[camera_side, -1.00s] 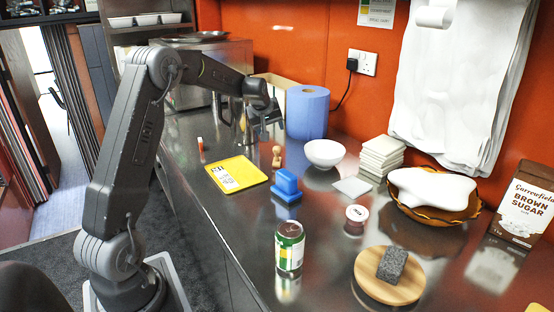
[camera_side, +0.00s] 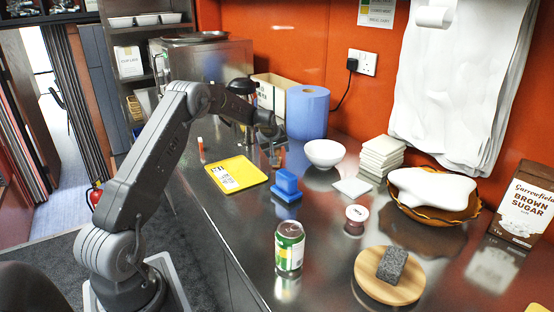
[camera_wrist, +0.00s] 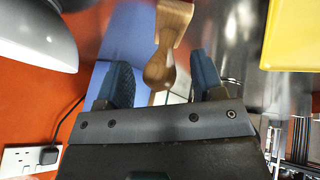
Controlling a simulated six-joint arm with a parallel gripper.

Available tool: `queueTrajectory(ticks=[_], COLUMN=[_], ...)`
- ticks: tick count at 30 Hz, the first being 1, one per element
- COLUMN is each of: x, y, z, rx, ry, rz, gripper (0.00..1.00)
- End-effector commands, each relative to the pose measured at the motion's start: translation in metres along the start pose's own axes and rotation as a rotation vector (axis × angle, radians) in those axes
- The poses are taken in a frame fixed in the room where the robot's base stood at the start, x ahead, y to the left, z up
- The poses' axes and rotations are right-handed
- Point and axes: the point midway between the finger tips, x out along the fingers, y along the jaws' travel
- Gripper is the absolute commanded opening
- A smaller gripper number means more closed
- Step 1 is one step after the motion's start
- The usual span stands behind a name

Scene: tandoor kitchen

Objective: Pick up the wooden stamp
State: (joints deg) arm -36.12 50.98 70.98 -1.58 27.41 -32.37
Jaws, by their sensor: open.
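The wooden stamp (camera_wrist: 172,28) shows in the wrist view, its rounded handle end between my two blue-grey fingers. My gripper (camera_wrist: 160,82) is open, with a finger on each side of the handle. I see gaps between the handle and the fingers, so it is not gripped.
A yellow board (camera_side: 238,174) lies to the left of the stamp. A blue block (camera_side: 286,184) stands just in front, a white bowl (camera_side: 324,152) to the right and a blue paper roll (camera_side: 307,112) behind. A can (camera_side: 289,246) is nearer the front edge.

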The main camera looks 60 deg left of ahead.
Motion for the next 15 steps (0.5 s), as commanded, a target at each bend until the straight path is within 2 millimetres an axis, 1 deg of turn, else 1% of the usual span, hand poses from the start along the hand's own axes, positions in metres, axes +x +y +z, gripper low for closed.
queueTrajectory(ticks=[1, 3, 10, 11, 15], x=[0.0054, 0.0095, 0.0101, 0.0101, 0.0100], y=[0.0000, -0.0001, 0.0002, 0.0001, 0.0001], z=[-0.0001, 0.0001, -0.0002, -0.0002, -0.0001], rx=[0.000, 0.000, 0.000, 0.000, 0.000], ry=[0.001, 0.001, 0.002, 0.002, 0.001], rz=[0.000, -0.001, 0.000, 0.000, 0.000], gripper=[0.62, 0.62, 0.62, 0.60, 0.47])
